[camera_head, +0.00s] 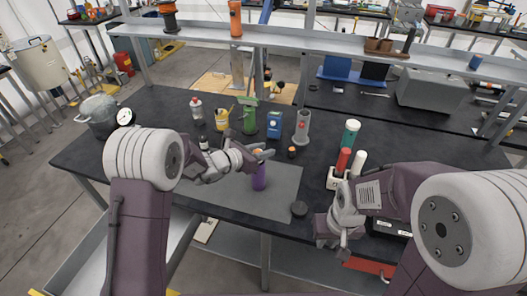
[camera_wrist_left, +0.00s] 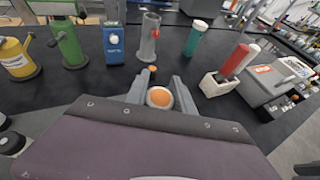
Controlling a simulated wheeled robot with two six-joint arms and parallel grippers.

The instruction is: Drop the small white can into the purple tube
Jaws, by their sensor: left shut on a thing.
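Behind stand a green device (camera_head: 249,120), a blue box (camera_head: 274,124), a grey tube stand (camera_head: 301,127) and a small orange-topped item (camera_head: 292,152). A white holder (camera_head: 338,179) with red and white cylinders is to the right.

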